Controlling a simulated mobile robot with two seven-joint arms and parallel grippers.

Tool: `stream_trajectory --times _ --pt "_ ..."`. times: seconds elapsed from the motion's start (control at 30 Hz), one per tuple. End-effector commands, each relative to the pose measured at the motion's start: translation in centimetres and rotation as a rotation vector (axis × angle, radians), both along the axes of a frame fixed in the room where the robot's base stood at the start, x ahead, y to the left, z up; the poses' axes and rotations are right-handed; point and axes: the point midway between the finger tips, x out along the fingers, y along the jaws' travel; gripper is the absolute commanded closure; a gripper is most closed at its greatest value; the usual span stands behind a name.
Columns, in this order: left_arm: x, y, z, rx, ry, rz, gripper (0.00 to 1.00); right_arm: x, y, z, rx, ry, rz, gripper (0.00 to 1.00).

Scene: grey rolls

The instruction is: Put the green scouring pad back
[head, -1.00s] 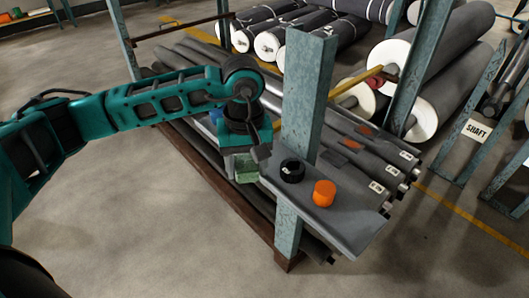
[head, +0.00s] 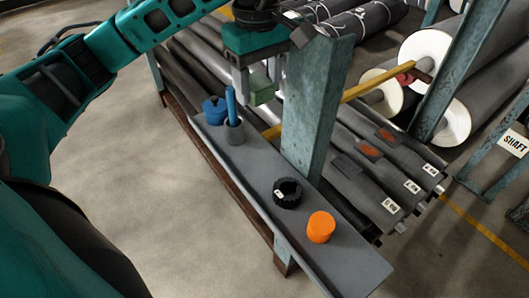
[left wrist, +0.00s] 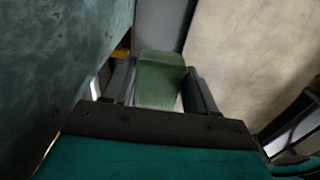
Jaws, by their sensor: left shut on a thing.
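My left gripper (head: 262,88) is shut on the green scouring pad (head: 263,93), a small green block held between its two fingers. It hangs just left of the upright teal post (head: 318,110), beyond the far end of the grey shelf board in the picture, and appears raised above it. In the left wrist view the pad (left wrist: 160,80) sits between the fingers (left wrist: 160,88). My right gripper is in neither view.
The narrow grey shelf (head: 250,172) carries a blue lidded item (head: 214,110), a grey cup (head: 234,132) with a blue handle in it, a black ring-shaped thing (head: 287,193) and an orange cylinder (head: 321,227). The post stands close beside the gripper. Grey rolls (head: 375,165) lie behind.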

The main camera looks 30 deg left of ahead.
Motion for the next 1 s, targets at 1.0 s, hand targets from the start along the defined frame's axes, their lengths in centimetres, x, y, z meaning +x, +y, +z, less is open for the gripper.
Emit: stream_trajectory --times 1.0 --pt "-0.1 -0.1 -18.3 -0.001 0.005 -0.001 0.67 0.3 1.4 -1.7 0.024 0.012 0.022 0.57"
